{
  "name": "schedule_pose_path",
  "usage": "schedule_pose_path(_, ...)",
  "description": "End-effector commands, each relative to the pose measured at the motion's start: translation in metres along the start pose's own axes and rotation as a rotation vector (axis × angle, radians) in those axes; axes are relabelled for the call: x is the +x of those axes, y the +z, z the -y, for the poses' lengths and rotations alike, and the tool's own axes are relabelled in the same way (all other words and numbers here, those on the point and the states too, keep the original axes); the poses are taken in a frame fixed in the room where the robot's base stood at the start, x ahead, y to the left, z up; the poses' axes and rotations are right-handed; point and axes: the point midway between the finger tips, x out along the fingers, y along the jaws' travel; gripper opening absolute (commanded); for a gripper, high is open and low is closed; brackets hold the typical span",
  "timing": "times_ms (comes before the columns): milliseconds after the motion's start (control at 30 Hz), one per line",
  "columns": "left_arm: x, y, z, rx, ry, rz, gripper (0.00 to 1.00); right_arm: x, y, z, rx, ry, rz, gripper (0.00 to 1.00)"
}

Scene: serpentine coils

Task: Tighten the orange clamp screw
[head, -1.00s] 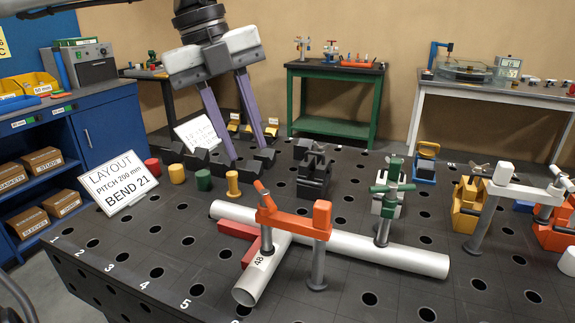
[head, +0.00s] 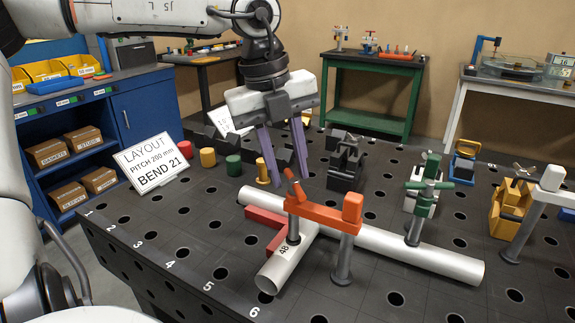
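The orange clamp (head: 325,212) stands on the black table and bridges a pale pipe. Its screw, with an orange handle (head: 293,187), rises tilted at the clamp's left end. The clamp's post (head: 343,260) stands in front of the long pipe (head: 400,248). My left gripper (head: 290,180) hangs from above with its two purple fingers apart and nothing between them. In the picture its tips are just above and left of the screw handle; whether they touch it or are behind it I cannot tell. My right gripper is not in view.
A short pipe (head: 280,265) marked 48 meets the long pipe, beside a red block (head: 266,218). A green clamp (head: 430,185) stands to the right. Coloured pegs (head: 208,158) and black blocks (head: 345,165) stand behind. A layout sign (head: 152,168) stands left. The front-left table is clear.

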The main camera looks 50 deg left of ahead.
Motion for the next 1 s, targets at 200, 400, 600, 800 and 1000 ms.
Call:
schedule_pose_path(200, 0.0, 0.0, -0.0001, 0.0, 0.0, 0.0, 0.19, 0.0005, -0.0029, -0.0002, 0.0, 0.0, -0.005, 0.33)
schedule_pose_path(400, -0.0002, 0.0001, -0.0001, 0.0, 0.0, 0.0, 0.0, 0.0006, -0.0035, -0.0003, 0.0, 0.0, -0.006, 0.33)
schedule_pose_path(600, -0.0004, 0.0004, 0.0021, 0.074, 0.003, -0.016, 0.0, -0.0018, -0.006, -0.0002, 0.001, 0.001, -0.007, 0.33)
schedule_pose_path(800, 0.0006, 0.0, 0.0058, 0.216, 0.002, -0.045, 0.0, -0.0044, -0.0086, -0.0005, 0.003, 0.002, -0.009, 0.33)
schedule_pose_path(1000, 0.0013, -0.0002, 0.0064, 0.244, 0.001, -0.05, 0.0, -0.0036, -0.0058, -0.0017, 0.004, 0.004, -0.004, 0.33)
